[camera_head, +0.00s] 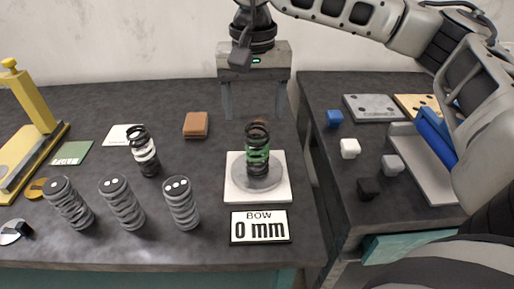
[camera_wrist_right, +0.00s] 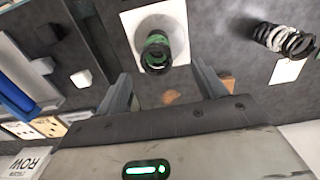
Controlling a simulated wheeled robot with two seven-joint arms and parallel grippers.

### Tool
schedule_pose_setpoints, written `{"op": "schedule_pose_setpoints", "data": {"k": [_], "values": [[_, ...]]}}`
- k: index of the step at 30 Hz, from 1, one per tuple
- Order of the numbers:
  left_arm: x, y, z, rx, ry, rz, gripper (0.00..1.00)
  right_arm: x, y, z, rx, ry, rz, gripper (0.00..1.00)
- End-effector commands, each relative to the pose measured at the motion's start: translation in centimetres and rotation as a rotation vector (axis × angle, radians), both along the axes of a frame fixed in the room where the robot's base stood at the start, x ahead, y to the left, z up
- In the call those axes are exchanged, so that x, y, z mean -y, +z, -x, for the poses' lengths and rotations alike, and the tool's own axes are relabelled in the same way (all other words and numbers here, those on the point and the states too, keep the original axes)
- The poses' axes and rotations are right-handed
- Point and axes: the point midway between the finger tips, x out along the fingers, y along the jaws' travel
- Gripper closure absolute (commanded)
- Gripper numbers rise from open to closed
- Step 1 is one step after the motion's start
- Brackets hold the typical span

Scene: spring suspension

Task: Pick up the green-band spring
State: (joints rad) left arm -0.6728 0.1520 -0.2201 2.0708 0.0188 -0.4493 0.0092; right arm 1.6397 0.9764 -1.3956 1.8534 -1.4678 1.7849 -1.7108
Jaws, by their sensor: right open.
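The green-band spring (camera_head: 257,158) is a black coil with a green band around its middle. It stands upright on a grey disc on a white square plate (camera_head: 232,191). In the right wrist view the spring (camera_wrist_right: 156,52) shows beyond the fingertips, apart from them. My right gripper (camera_head: 257,112) is open and empty, above and behind the spring in the head view; its two fingers (camera_wrist_right: 161,82) also show in the right wrist view. A display (camera_head: 260,227) in front of the plate reads "BOW 0 mm". My left gripper is not in view.
A white-band spring (camera_head: 145,152) and several grey springs (camera_head: 122,203) stand to the left. A brown block (camera_head: 195,125) lies behind them. A yellow stand (camera_head: 38,100) is at far left. Small cubes (camera_head: 350,148) and a blue-topped tray (camera_head: 425,180) sit on the right table.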

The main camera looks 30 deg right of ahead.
Motion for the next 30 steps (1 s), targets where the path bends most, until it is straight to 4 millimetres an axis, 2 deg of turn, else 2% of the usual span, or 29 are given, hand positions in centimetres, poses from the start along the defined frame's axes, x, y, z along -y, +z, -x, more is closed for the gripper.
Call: {"op": "schedule_pose_setpoints", "data": {"k": [3, 11, 21, 29, 30], "values": [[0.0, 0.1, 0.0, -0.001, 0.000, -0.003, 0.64, 0.0, -2.1, 0.1, -0.004, 0.001, 0.000, 0.30], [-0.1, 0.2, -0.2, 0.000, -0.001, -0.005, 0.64, 0.1, -4.1, 0.1, -0.002, -0.001, -0.001, 0.30], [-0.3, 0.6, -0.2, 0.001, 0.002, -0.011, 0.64, 0.6, -8.5, 0.4, 0.000, -0.001, -0.001, 0.30], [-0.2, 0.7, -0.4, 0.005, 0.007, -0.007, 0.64, 0.6, -8.9, 0.4, 0.002, -0.001, -0.003, 0.30], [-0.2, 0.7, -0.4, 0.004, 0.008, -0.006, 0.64, 0.6, -8.9, 0.4, 0.002, -0.001, -0.003, 0.36]]}}
